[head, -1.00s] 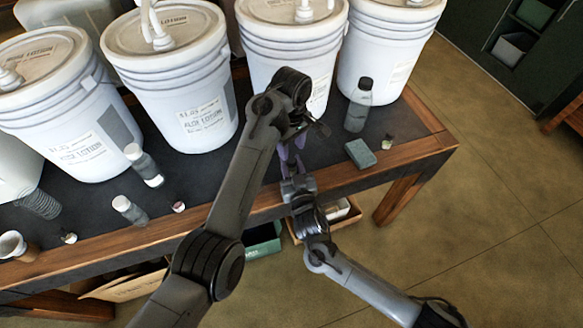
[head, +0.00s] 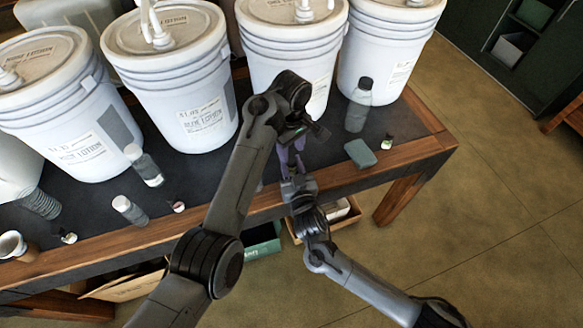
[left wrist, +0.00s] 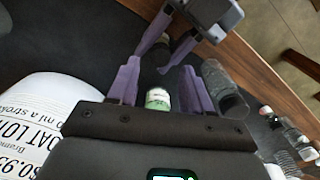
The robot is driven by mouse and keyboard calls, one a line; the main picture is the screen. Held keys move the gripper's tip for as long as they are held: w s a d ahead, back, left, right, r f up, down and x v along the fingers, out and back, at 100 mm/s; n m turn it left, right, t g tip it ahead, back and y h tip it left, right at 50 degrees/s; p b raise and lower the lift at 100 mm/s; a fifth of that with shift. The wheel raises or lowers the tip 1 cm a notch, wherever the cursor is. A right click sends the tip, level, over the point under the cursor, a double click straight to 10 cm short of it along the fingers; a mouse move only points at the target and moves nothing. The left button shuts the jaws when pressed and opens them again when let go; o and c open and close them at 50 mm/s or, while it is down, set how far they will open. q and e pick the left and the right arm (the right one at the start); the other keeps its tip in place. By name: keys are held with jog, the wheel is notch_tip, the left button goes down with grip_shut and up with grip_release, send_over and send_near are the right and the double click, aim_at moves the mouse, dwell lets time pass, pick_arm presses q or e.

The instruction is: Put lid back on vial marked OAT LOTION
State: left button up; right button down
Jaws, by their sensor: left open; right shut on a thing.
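In the left wrist view my left gripper (left wrist: 160,85) is open, its two purple fingers on either side of a small vial (left wrist: 157,100) with a white and green label. I cannot read that label. My right gripper (left wrist: 164,52) reaches in from the top and is shut on a small dark thing (left wrist: 164,70) just beyond the label. Whether this is a lid or part of the vial I cannot tell. In the head view my right gripper (head: 291,160) is just below my left wrist, which hides the left fingertips and the held thing.
White pump buckets (head: 207,112) line the table's back. A grey-green block (head: 360,153) lies right of the grippers. In the left wrist view a clear bottle (left wrist: 225,90) stands close beside the right-hand finger.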

aim_at(292, 160)
pick_arm(q)
jog(key=shift+f, duration=1.9)
jog(key=shift+c, duration=0.5)
grip_shut()
jog(key=shift+m, duration=1.7)
jog(key=shift+o, duration=0.8)
grip_release()
jog(key=shift+r, duration=2.3)
jog(key=shift+c, duration=0.3)
